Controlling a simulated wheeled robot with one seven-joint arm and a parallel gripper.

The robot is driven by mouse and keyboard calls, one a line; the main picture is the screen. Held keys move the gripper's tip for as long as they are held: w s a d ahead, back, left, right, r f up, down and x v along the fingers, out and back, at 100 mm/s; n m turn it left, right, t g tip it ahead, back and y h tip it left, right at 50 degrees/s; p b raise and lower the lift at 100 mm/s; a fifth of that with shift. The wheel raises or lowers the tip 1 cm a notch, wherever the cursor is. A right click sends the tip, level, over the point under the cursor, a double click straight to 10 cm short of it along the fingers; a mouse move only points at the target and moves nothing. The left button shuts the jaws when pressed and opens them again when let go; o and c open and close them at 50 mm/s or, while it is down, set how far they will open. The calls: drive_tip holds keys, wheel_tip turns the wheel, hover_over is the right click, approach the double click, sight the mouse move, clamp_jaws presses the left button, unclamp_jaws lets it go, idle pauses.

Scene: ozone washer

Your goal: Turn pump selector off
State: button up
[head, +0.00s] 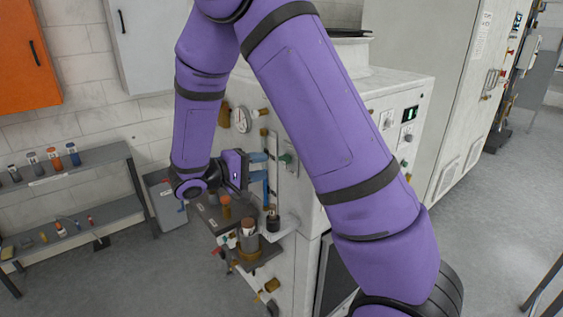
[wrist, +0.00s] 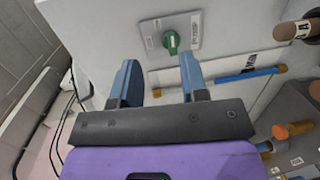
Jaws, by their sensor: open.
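The likely pump selector is a green knob (wrist: 171,42) with a pale pointer line, on a grey labelled plate (wrist: 196,29) on the machine's white panel. It also shows in the head view as a small green knob (head: 286,158) just left of my arm. My gripper (wrist: 160,75) is open, its two blue fingers spread apart with nothing between them. The knob lies ahead of the fingertips, roughly between them in the wrist view, and appears apart from them. In the head view my gripper (head: 257,172) faces the panel from the left. The plate's lettering is too small to read.
A blue tube (wrist: 245,74) with brass ends runs along the panel beside the right finger. Brown-capped bottles (head: 248,232) stand on small shelves below my gripper. A dial gauge (head: 241,119) is above. A shelf rack (head: 75,190) stands at left. Open floor lies at right.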

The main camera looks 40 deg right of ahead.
sight(282, 161)
drive_tip(key=shift+n+t+h, duration=0.4)
drive_tip(key=shift+t+h, duration=0.3)
drive_tip(key=shift+t, duration=0.2)
drive_tip(key=w+d+f, duration=0.1)
drive_tip(key=d, duration=0.2)
drive_tip(key=w+d, duration=0.1)
drive_tip(key=d, duration=0.2)
drive_tip(key=w+d+f, duration=0.1)
drive_tip(key=d, duration=0.2)
drive_tip(key=shift+d+f, duration=0.25)
drive_tip(key=shift+f, duration=0.1)
drive_tip(key=c, duration=0.6)
